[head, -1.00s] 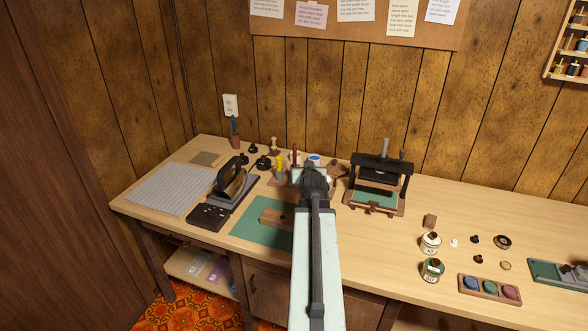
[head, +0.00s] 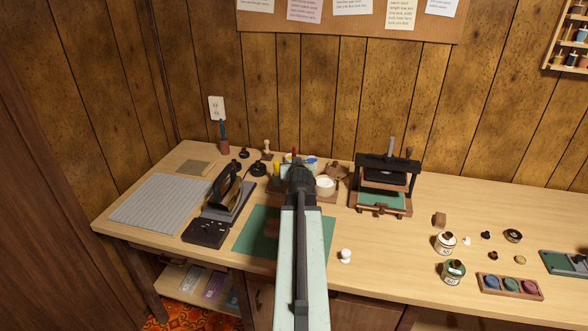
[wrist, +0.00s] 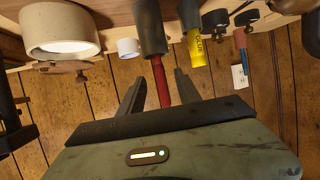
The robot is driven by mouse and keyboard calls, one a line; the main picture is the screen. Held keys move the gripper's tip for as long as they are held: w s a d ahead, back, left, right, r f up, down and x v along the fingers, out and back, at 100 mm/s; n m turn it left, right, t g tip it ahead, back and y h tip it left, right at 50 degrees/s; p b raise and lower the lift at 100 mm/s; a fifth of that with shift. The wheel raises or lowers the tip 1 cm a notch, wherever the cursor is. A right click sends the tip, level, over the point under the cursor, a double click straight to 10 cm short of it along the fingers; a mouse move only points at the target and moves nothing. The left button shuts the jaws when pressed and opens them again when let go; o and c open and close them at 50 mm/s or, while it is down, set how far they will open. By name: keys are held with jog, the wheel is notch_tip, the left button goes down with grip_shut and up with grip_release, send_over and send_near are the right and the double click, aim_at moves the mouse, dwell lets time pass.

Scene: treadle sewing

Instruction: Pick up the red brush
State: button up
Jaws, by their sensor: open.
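The red brush shows in the wrist view as a red handle (wrist: 161,82) joined to a thick dark grey part (wrist: 150,28). In the head view only its red tip (head: 295,151) shows above my wrist; the rest is hidden. My gripper (wrist: 160,88) is open, with one finger on each side of the red handle in the wrist view. I cannot tell whether either finger touches it. In the head view my gripper (head: 300,168) is over the back of the bench, mostly hidden by my arm.
A yellow-handled tool (wrist: 194,48) stands close beside the brush. A white roll (head: 325,186) is just right of my gripper. A press (head: 384,180) stands farther right and a black iron-like tool (head: 226,188) left. The wood-panelled wall (head: 330,100) is close behind.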

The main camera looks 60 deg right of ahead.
jog(key=b+x, duration=0.2)
jog(key=x, duration=0.4)
jog(key=shift+w+d+f, duration=0.1)
jog(key=shift+w, duration=0.05)
grip_shut()
